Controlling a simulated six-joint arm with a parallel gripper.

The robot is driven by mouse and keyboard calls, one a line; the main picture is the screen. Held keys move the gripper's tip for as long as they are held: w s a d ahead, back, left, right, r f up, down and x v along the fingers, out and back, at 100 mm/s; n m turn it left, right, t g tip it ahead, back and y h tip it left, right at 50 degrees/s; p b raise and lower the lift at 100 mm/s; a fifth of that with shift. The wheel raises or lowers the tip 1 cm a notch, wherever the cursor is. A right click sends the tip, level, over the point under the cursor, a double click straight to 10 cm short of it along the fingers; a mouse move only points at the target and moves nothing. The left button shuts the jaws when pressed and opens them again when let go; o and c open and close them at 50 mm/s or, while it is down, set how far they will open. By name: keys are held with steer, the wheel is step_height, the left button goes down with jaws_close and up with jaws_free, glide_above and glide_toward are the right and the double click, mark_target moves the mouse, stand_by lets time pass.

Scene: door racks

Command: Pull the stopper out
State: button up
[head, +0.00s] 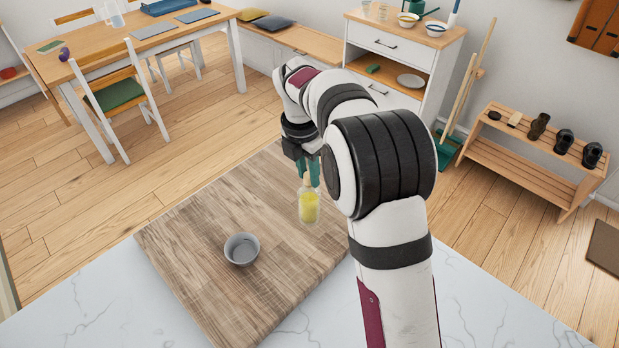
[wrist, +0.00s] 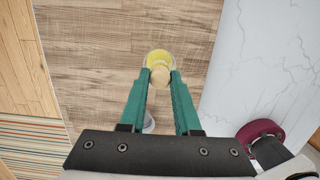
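A small clear bottle (head: 309,208) with yellow liquid stands upright on the wooden board (head: 190,235) in the head view. A pale round stopper (head: 307,181) is in its neck. In the wrist view the stopper (wrist: 160,77) lies between the teal fingertips, with the bottle's yellow body (wrist: 159,57) just beyond it. My gripper (head: 308,172) is above the bottle, pointing down. Its fingers (wrist: 161,80) flank the stopper and appear to touch it on both sides, so it looks shut on the stopper. The stopper's lower end is hidden.
A small grey bowl (head: 241,249) stands on the board left of the bottle; the wrist view shows part of it (wrist: 148,124) between the fingers. The board lies on a white marble counter (head: 110,290). The rest of the board is clear.

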jaws_close()
steer(key=shift+r, duration=0.15)
steer(key=shift+r, duration=2.2)
